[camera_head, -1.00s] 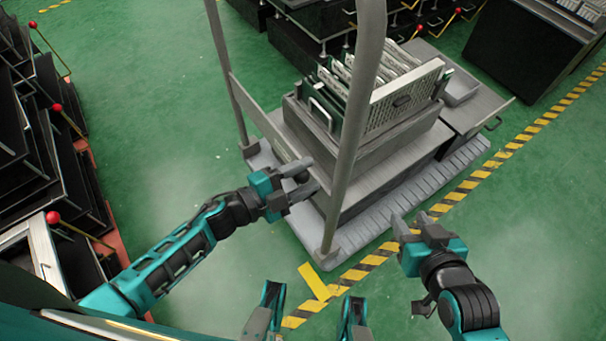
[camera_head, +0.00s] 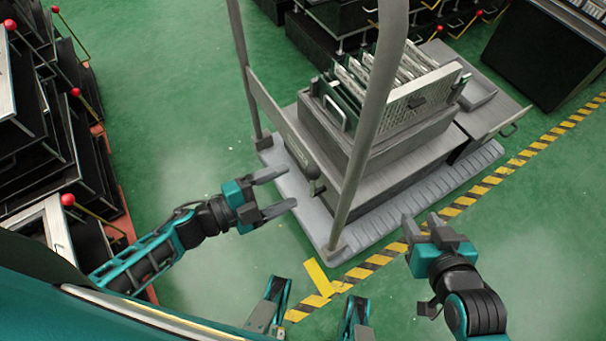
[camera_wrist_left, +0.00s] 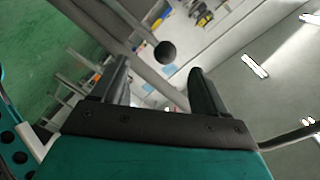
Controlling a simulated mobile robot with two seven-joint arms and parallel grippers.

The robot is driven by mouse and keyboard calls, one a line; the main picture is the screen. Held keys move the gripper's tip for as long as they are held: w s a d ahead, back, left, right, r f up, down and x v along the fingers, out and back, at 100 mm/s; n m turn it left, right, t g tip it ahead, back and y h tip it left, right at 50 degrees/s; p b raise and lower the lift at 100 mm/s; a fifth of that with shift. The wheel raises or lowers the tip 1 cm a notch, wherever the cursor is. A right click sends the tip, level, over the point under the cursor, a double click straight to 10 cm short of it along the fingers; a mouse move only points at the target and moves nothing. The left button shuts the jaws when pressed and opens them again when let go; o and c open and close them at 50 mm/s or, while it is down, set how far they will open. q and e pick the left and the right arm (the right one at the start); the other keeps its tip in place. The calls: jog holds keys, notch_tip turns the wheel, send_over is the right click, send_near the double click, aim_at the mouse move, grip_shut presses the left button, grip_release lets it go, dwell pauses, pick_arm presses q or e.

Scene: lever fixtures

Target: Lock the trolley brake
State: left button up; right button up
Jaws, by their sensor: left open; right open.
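The trolley has a grey ribbed deck (camera_head: 425,195) and grey upright tubes. A small lever with a dark knob (camera_head: 314,173) stands at its near left side, beside the low side panel. My left gripper (camera_head: 288,188) is open and empty, to the left of the lever and apart from it in the head view. In the left wrist view a dark round knob (camera_wrist_left: 165,52), apparently the lever's, shows beyond and between the open fingers (camera_wrist_left: 160,70). My right gripper (camera_head: 420,220) is open and empty, near the deck's front edge.
The trolley carries a grey box with a perforated panel (camera_head: 425,100). A front upright tube (camera_head: 372,110) stands right of the lever. Black racks with red-knobbed levers (camera_head: 45,140) line the left. Yellow-black floor tape (camera_head: 465,200) runs past the trolley. Green floor at left is clear.

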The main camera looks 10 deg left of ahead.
pick_arm(q)
jog(key=v, duration=0.5)
pick_arm(e)
jog(key=shift+f, duration=0.15)
jog(key=shift+s, duration=0.1)
